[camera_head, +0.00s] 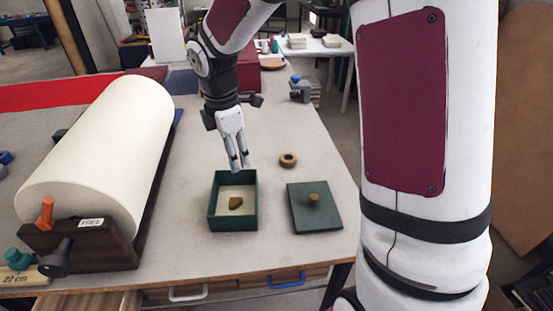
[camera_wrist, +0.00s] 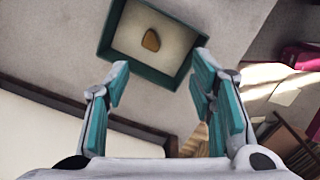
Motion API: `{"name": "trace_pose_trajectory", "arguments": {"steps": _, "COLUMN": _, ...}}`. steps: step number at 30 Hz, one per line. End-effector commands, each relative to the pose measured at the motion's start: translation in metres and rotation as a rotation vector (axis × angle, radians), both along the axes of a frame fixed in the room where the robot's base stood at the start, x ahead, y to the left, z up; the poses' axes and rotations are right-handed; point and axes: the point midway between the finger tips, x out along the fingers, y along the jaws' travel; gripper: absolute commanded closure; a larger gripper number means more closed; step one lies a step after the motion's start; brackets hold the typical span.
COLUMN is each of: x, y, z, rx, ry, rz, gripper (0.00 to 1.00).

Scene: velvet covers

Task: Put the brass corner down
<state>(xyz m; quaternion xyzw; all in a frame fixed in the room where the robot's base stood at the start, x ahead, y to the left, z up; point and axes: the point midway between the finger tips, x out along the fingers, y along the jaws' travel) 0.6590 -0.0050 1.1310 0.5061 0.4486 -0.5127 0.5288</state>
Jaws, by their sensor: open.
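The brass corner (camera_head: 236,203) is a small brownish-gold piece lying on the pale floor of an open green box (camera_head: 213,213). In the wrist view the brass corner (camera_wrist: 151,40) lies in the green box (camera_wrist: 147,73), apart from the box walls. My gripper (camera_head: 239,166) is above the back edge of the box in the head view. In the wrist view my gripper (camera_wrist: 158,75) has its fingers spread wide with nothing between them. It does not touch the brass corner.
A green lid (camera_head: 322,222) with a round brass knob (camera_head: 314,199) lies right of the box. A small wooden ring (camera_head: 288,160) sits behind it. A large cream roll (camera_head: 105,150) on a dark wooden stand fills the left.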

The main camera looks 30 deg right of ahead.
Motion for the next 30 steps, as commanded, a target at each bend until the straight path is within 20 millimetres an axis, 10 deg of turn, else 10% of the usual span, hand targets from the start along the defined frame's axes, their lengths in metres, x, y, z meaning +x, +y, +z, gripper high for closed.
{"name": "trace_pose_trajectory", "arguments": {"steps": 15, "x": -0.119, "y": -0.003, "z": 0.116, "rx": 0.090, "ry": -0.287, "rz": -0.776, "gripper": 0.50}}
{"name": "trace_pose_trajectory", "arguments": {"steps": 30, "x": -0.224, "y": 0.004, "z": 0.144, "rx": 0.450, "ry": -0.405, "rz": -1.399, "gripper": 0.50}}
